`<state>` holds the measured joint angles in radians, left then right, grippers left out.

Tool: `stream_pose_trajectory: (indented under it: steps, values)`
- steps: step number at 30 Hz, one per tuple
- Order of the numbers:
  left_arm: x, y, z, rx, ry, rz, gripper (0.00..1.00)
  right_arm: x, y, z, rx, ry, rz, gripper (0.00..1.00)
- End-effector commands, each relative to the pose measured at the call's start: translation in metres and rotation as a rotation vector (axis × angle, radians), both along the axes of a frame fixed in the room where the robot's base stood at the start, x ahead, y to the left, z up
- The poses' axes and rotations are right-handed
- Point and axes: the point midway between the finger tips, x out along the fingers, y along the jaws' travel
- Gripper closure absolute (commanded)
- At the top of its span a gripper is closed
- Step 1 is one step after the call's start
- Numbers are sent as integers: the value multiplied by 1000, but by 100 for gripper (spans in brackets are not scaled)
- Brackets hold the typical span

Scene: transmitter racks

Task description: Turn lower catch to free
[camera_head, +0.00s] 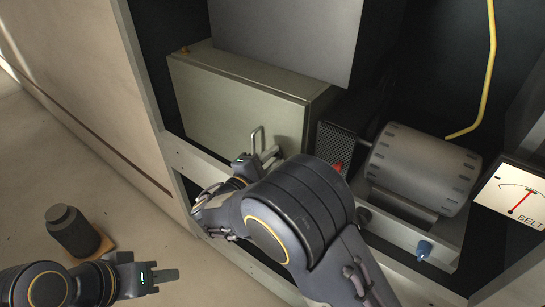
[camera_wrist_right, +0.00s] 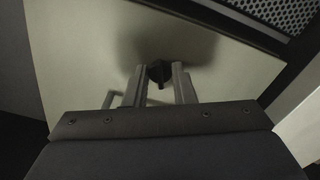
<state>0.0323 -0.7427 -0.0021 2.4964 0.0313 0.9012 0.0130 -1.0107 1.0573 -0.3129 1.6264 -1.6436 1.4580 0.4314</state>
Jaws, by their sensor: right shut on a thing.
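The greenish-grey cabinet (camera_head: 225,105) has a closed front panel with a bar handle. My right gripper (camera_head: 270,157) is at the panel's lower right, beside the handle (camera_head: 256,140). In the right wrist view, the gripper (camera_wrist_right: 160,84) has its two fingers either side of a small dark catch (camera_wrist_right: 159,71) on the panel and is shut on it. A narrow tab of the catch points down between the fingers. The catch is hidden by the gripper in the head view. My left gripper (camera_head: 160,275) is low at the left, away from the cabinet; its finger gap does not show.
A grey ribbed motor (camera_head: 420,168) and a perforated guard (camera_head: 335,145) stand right of the cabinet. A BELT gauge (camera_head: 515,195) is at far right. A dark cylinder (camera_head: 72,230) stands on the floor at left. Rack frame rails (camera_head: 195,160) run below the cabinet.

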Motion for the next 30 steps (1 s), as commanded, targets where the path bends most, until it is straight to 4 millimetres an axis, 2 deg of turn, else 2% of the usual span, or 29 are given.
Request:
stream_pose_trajectory:
  steps: [30]
  values:
    - [0, 0, 62, 0, 0, 0, 64, 0, 0, 2, -763, 555, 1, 99]
